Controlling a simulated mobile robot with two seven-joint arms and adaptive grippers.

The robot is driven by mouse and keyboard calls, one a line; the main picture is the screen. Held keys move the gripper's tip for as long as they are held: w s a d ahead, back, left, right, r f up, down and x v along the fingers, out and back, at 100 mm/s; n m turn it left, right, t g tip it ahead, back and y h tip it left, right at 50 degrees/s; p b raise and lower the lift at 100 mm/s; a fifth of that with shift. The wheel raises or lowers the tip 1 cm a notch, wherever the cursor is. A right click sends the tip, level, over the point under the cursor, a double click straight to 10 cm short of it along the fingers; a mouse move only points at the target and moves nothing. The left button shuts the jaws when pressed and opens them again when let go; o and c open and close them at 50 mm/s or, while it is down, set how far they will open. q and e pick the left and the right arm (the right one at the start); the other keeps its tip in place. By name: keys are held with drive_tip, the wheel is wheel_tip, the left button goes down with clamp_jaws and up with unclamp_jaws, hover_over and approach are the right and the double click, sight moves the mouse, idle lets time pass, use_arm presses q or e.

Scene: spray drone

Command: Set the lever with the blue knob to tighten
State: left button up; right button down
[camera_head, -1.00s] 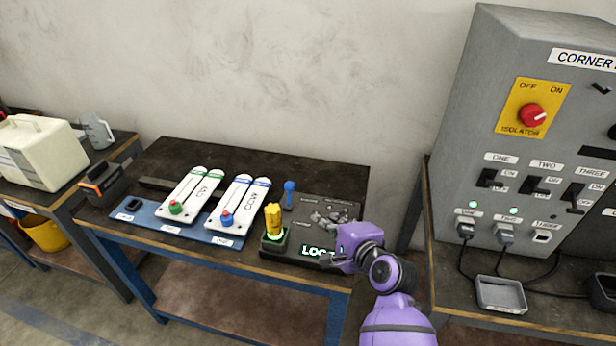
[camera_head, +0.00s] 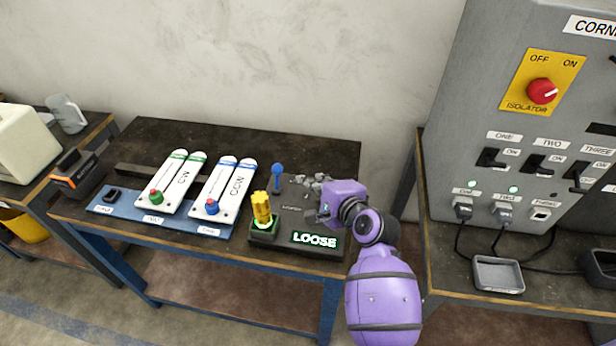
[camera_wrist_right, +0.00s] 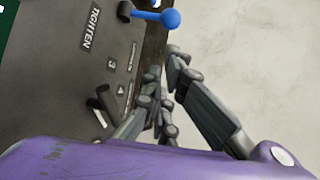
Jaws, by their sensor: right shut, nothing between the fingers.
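The lever with the blue knob (camera_head: 277,172) stands at the back of the dark control box (camera_head: 290,225) on the middle bench. In the right wrist view the blue knob (camera_wrist_right: 170,19) is at the top, beside a TIGHTEN label (camera_wrist_right: 90,26). A lit display (camera_head: 314,240) on the box's front reads LOOSE. My right gripper (camera_head: 300,182) is shut and empty over the box's back right, just right of the knob and apart from it. In the wrist view its fingers (camera_wrist_right: 163,66) point toward the knob. My left gripper is out of view.
A yellow piece (camera_head: 262,208) stands upright in a green-lit socket at the box's left. The CW (camera_head: 177,180) and CCW (camera_head: 226,184) panels lie left of it on a blue board. A grey isolator cabinet (camera_head: 500,130) stands at right. The bench behind the lever is clear.

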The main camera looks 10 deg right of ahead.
sight(277, 177)
drive_tip(key=x, duration=0.7)
drive_tip(key=shift+w+f, duration=0.1)
drive_tip(key=shift+w, duration=0.1)
drive_tip(key=shift+w+a+f, duration=0.2)
drive_tip(key=shift+w+a, duration=0.1)
drive_tip(key=shift+w, duration=0.3)
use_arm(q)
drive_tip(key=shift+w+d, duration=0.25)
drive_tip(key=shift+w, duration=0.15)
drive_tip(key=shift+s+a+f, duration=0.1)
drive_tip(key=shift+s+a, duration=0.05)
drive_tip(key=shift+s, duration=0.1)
